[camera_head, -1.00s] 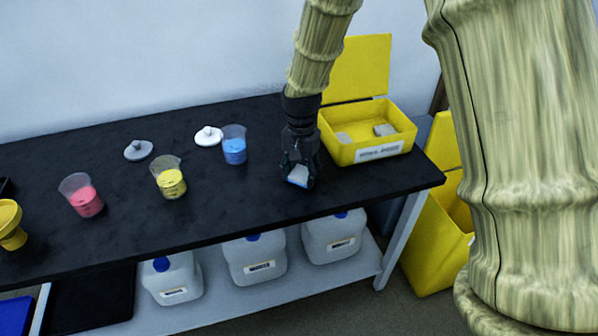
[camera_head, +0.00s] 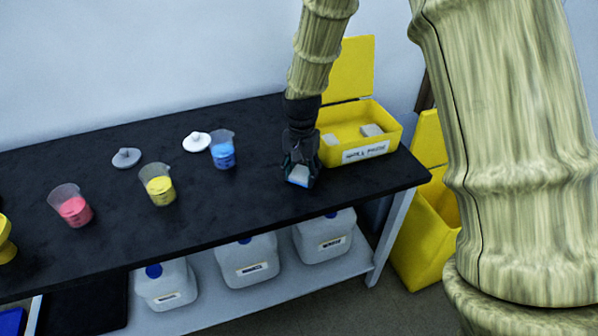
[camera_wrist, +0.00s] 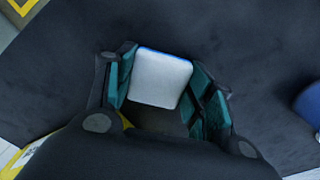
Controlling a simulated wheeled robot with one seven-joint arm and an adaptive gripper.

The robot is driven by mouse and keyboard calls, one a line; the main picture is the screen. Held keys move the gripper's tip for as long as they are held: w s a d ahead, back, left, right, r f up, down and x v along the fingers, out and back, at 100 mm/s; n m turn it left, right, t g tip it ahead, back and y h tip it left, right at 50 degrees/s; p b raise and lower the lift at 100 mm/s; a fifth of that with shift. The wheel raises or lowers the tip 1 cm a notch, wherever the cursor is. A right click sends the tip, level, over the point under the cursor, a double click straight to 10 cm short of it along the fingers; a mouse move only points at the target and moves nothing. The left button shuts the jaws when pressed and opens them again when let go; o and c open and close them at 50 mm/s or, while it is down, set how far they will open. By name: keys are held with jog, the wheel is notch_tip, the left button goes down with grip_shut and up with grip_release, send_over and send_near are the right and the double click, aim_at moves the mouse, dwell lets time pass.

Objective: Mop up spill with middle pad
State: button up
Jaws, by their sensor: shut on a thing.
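My gripper (camera_head: 301,174) is shut on a white pad (camera_head: 298,175) with a blue edge, low over the right part of the black bench (camera_head: 235,195). In the wrist view the pad (camera_wrist: 161,77) sits between the two teal-lined fingers (camera_wrist: 168,92). I cannot tell whether the pad touches the bench top. The open yellow box (camera_head: 352,152) just right of my gripper holds two pale pads, one at its left (camera_head: 330,139) and one at its right (camera_head: 371,130). No spill can be made out on the bench.
Beakers of blue (camera_head: 223,151), yellow (camera_head: 158,186) and pink (camera_head: 71,206) liquid stand left of my gripper. A white lid (camera_head: 197,141) and a grey lid (camera_head: 127,157) lie behind them. White jugs (camera_head: 248,262) stand on the lower shelf. A yellow bin (camera_head: 420,235) stands right of the bench.

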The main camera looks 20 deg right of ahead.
jog(key=shift+s+a, duration=0.15)
jog(key=shift+s+a+p, duration=0.45)
jog(key=shift+s+a, duration=0.4)
jog(key=shift+s, duration=0.05)
jog(key=shift+w+p, duration=0.95)
jog(key=shift+w, duration=1.05)
jog(key=shift+s, duration=0.15)
jog(key=shift+s+p, duration=0.45)
jog(key=shift+s, duration=0.4)
